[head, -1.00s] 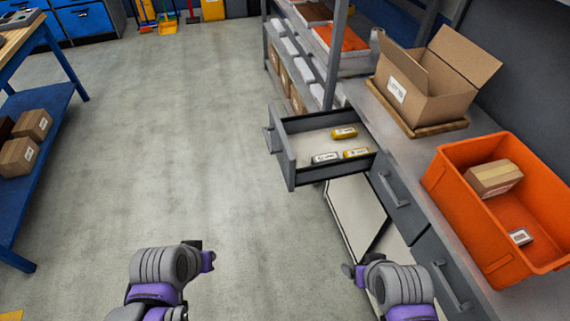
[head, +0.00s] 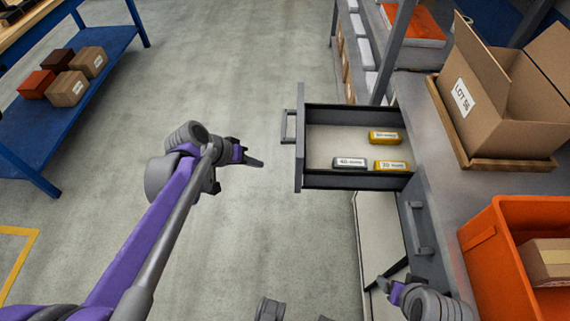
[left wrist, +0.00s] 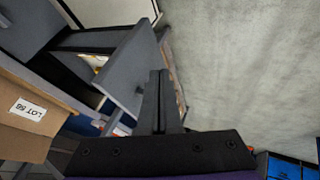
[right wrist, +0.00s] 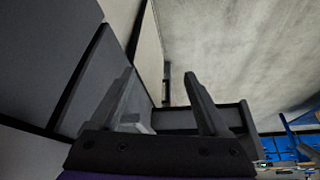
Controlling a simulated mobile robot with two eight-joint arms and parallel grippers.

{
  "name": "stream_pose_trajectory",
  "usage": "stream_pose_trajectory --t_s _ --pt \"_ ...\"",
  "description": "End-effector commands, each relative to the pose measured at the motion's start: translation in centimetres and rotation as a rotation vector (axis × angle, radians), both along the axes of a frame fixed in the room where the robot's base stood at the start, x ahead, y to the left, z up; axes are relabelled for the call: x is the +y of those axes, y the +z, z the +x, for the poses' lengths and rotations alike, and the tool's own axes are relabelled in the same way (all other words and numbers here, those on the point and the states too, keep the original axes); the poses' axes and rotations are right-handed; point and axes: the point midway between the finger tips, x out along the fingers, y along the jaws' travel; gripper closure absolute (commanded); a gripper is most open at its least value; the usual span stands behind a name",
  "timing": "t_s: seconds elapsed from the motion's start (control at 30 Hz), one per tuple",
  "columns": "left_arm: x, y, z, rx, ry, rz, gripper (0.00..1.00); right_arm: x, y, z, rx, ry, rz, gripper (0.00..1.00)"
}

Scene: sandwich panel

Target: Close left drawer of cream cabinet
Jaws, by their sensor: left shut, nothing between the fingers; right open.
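The cabinet has grey fronts and cream panels (head: 378,235). The left wrist view shows the grey drawer front (left wrist: 137,68) beside the closed fingers (left wrist: 160,100). My right gripper (head: 385,286) is low by the closed right drawer (head: 420,230). Its fingers (right wrist: 165,95) are open and empty in the right wrist view.
On the worktop stand an open cardboard box (head: 490,85) and an orange bin (head: 490,245) holding a carton. A shelving rack (head: 400,45) rises behind the drawer. A blue bench (head: 100,100) with boxes stands at left. The floor between is clear.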

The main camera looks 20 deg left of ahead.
Motion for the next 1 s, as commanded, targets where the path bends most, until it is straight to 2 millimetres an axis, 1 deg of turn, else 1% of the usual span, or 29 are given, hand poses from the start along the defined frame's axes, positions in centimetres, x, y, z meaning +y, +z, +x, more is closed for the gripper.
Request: stream_pose_trajectory --t_s 0.17,0.5,0.6,0.7,0.83,1.0 --pt "-1.0 -2.2 1.3 0.001 -0.004 0.0 1.0 0.0 -0.8 0.0 0.003 0.0 0.0 0.21" --pt "-3.5 -8.0 4.8 0.001 -0.003 0.001 1.0 0.0 -2.8 0.0 0.009 0.0 0.0 0.21" --pt "-5.3 -7.7 5.2 0.0 -0.006 0.001 1.0 0.0 -2.8 0.0 0.009 0.0 0.0 0.21" --pt "-6.3 -7.7 5.5 0.001 -0.005 0.001 1.0 0.0 -2.8 0.0 0.009 0.0 0.0 0.21" --pt "-7.1 -7.7 5.7 0.0 -0.002 0.001 1.0 0.0 -2.9 0.0 0.01 0.0 0.0 0.21" --pt "-7.3 -7.6 5.8 0.0 0.0 0.001 1.0 0.0 -2.9 0.0 0.01 0.0 0.0 0.21"
